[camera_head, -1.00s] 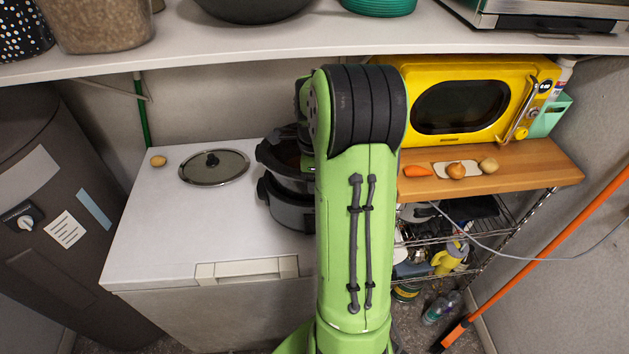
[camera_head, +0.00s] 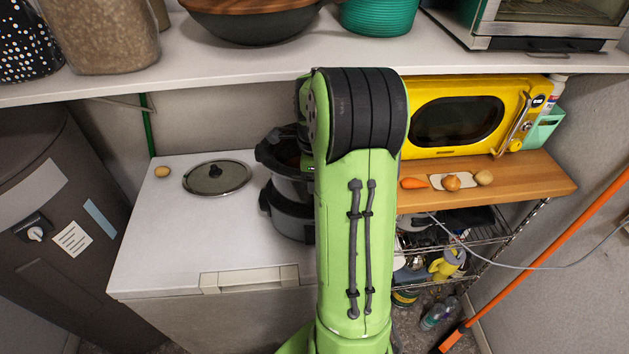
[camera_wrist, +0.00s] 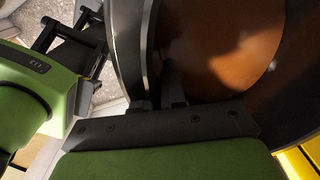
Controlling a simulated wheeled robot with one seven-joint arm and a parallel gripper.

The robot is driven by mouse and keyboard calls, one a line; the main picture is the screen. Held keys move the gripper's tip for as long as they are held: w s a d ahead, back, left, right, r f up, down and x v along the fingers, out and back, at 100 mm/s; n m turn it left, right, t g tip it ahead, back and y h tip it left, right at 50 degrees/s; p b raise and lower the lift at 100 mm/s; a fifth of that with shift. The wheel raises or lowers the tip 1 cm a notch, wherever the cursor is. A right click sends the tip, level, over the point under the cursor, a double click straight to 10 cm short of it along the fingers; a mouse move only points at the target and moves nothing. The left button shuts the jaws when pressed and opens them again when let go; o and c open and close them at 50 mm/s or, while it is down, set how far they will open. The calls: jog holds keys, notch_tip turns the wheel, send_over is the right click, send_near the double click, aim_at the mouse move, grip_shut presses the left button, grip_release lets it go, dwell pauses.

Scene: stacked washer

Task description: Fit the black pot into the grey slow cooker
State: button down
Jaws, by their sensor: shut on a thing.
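The black pot (camera_head: 278,152) is in the head view, just left of my arm, over the grey slow cooker (camera_head: 291,217). My arm hides the right side of both. The pot looks slightly tilted, and I cannot tell how far it sits inside the cooker. In the wrist view the pot's brown inside (camera_wrist: 225,55) fills the upper right. My gripper (camera_wrist: 157,85) is shut on the pot's rim at its near side; the fingertips are partly hidden. The gripper is hidden behind my arm in the head view.
The cooker stands on a white chest freezer (camera_head: 160,240) with a glass lid (camera_head: 216,177) and a potato (camera_head: 162,171) to the left. A wooden board (camera_head: 530,178) with vegetables and a yellow microwave (camera_head: 460,115) are to the right. A white shelf (camera_head: 250,75) crosses above.

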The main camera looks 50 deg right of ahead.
jog(key=shift+r, duration=0.4)
jog(key=shift+w+d, duration=0.1)
